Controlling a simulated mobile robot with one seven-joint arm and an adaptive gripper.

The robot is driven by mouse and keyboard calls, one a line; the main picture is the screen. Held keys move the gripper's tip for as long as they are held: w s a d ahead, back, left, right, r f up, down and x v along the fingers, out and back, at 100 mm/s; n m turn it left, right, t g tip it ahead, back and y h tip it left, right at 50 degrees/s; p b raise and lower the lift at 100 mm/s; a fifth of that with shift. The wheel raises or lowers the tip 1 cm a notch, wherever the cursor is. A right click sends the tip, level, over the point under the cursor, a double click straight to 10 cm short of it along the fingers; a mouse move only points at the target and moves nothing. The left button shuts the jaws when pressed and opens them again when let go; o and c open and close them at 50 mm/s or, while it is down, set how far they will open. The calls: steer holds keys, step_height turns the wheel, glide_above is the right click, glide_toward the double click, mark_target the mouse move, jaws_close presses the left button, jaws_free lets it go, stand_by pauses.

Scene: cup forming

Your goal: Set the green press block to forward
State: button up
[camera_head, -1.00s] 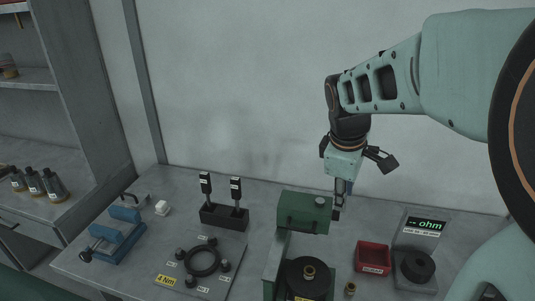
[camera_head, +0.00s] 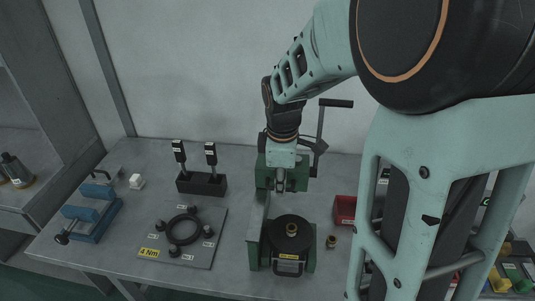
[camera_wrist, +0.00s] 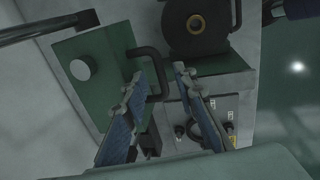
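The green press block (camera_head: 268,165) is at the top of the green press, largely hidden behind my gripper in the head view. In the wrist view the block (camera_wrist: 98,62) is at the left, with a round pale knob on its face and a dark looped handle (camera_wrist: 158,62) sticking out. My gripper (camera_head: 280,186) is in front of the block in the head view. In the wrist view its two blue-padded fingers (camera_wrist: 161,78) are apart. The handle's loop lies near the left fingertip and reaches into the gap; I cannot tell whether they touch.
Below the block is a round black die (camera_head: 291,229) with a brass centre. A dark lever (camera_head: 321,122) rises at the press's right. A red bin (camera_head: 345,209) is to the right, a black holder (camera_head: 201,183) and a fixture plate (camera_head: 216,243) to the left.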

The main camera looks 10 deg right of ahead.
steer(key=shift+f, duration=0.35)
steer(key=shift+c, duration=0.6)
jaws_close()
